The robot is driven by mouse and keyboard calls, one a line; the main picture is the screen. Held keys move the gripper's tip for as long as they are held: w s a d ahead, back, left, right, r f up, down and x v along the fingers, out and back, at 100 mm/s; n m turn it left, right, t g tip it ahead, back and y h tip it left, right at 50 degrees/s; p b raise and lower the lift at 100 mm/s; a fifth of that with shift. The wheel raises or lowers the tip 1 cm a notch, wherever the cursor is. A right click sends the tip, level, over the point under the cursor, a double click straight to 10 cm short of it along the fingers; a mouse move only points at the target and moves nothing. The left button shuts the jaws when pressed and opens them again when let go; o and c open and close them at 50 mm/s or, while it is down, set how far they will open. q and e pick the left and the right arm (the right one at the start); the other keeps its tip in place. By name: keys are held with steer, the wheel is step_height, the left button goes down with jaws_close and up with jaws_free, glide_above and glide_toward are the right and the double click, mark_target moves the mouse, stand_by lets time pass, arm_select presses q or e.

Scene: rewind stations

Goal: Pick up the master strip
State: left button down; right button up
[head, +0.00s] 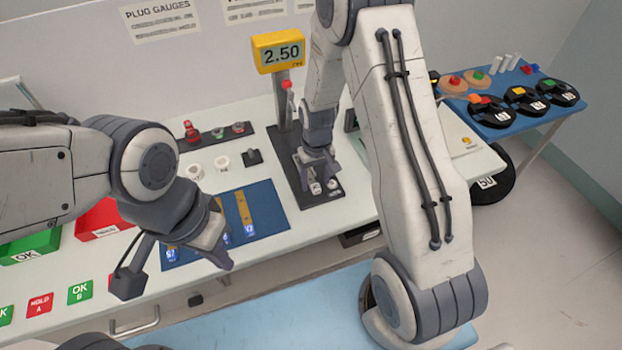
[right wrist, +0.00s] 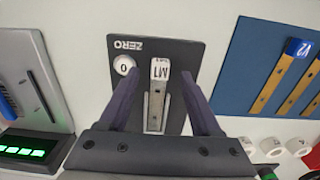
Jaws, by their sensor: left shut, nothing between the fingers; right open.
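The master strip, a narrow metal strip with a white M1 label (right wrist: 159,71), lies on the dark base plate marked ZERO (right wrist: 186,49). In the right wrist view my right gripper (right wrist: 162,82) is open, with one finger on each side of the strip; I cannot tell whether either finger touches it. In the head view my right gripper (head: 319,168) is over the base of the gauge stand (head: 318,199) and hides part of it. My left gripper (head: 224,262) is shut and empty, in front of the blue mat.
A white round button marked 0 (right wrist: 124,65) is left of the strip. The blue mat (head: 278,208) with brass strips lies left of the gauge base. A yellow display (head: 279,50) reads 2.50. White rings (head: 222,163) stand behind the mat.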

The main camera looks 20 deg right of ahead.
steer(key=shift+f, duration=0.95)
steer(key=shift+c, duration=0.3)
jaws_close()
steer(key=shift+r, duration=0.1)
